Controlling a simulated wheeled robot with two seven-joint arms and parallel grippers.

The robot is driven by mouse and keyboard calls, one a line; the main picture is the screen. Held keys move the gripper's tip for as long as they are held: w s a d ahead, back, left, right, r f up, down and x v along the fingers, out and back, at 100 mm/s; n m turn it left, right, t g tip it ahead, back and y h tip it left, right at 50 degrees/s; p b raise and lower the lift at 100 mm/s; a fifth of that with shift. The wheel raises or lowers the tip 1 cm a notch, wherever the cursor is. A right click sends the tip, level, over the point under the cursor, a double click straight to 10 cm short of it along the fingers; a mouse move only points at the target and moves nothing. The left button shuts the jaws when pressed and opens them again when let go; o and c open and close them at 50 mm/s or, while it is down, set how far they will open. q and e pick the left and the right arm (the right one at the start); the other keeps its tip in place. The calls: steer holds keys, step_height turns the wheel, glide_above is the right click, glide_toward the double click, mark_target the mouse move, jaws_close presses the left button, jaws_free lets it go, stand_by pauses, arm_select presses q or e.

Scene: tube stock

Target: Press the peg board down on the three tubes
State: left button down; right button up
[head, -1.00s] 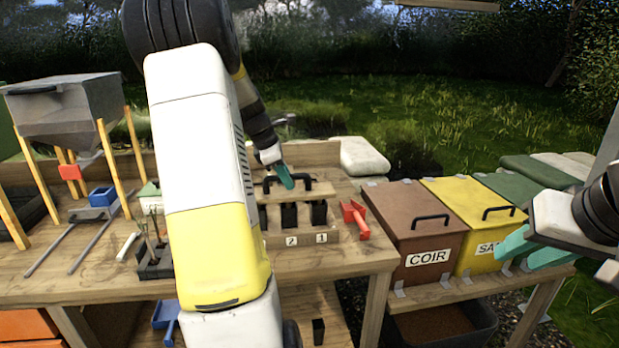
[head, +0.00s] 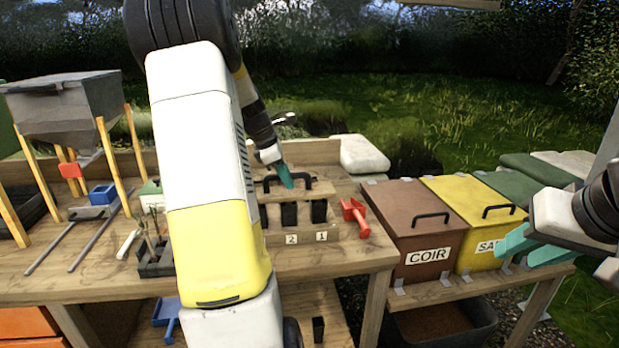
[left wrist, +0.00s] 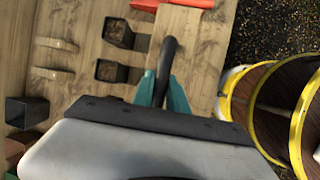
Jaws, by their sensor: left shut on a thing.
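The peg board (head: 300,189) is a light wooden slab with a black bar handle. My left gripper (head: 286,177) is shut on this handle, and its teal fingers straddle the bar (left wrist: 167,62) in the left wrist view. The board appears level, just above or behind the row of black tubes; I cannot tell whether it touches them. Two tubes (head: 289,214) (head: 319,211) show clearly behind labels 2 and 1; the third is mostly hidden by my left arm. In the left wrist view, soil-filled square tubes (left wrist: 118,33) show beside the board. My right gripper (head: 530,249) is open and empty at the right.
A red scoop (head: 355,214) lies right of the tubes. The brown COIR bin (head: 412,225) and yellow bin (head: 470,213) stand further right. A hopper (head: 62,105), blue box (head: 102,194) and dark tray (head: 155,262) are at the left. The bench front is mostly clear.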

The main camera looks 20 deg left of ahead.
arm_select(q)
steer(key=shift+f, duration=1.1)
stand_by(2.6)
steer(key=shift+s+f, duration=0.1)
steer(key=shift+f, duration=0.15)
stand_by(0.7)
steer(key=shift+r, duration=0.1)
steer(key=shift+r, duration=5.1)
